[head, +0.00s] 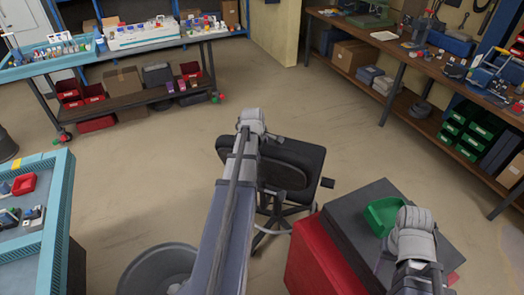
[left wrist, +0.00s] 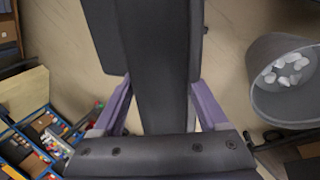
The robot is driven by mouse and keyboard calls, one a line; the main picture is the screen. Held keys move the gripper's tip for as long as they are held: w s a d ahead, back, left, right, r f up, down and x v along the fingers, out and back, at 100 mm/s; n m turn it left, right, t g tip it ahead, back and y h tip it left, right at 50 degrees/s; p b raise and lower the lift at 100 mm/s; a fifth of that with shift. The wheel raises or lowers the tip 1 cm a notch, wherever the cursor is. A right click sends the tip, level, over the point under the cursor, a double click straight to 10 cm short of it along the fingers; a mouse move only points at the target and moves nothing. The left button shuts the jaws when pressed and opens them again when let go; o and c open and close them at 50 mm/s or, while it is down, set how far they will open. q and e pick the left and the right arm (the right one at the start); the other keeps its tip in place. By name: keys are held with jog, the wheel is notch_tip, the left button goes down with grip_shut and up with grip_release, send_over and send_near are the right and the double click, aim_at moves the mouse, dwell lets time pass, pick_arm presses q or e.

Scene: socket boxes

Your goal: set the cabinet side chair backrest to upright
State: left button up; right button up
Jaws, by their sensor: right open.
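The dark office chair (head: 298,162) stands mid-floor in the head view. Its padded backrest leans; the exact angle is hard to read because my left arm covers part of it. My left gripper (head: 252,122) is at the backrest's upper edge. In the left wrist view, the purple fingers of my left gripper (left wrist: 160,95) lie apart, one on each side of a dark chair part (left wrist: 160,60). I cannot tell whether they press on it. My right gripper (head: 410,225) is open above a dark box top, away from the chair; its fingertips are hard to make out.
A grey bin (head: 158,270) stands at the front left; the left wrist view shows white scraps in it. A red box (head: 310,262) with a dark top and a green tray (head: 383,215) stands at right. Benches line the back and right. Open floor surrounds the chair's far side.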

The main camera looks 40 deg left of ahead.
pick_arm(q)
grip_shut()
dwell(0.4)
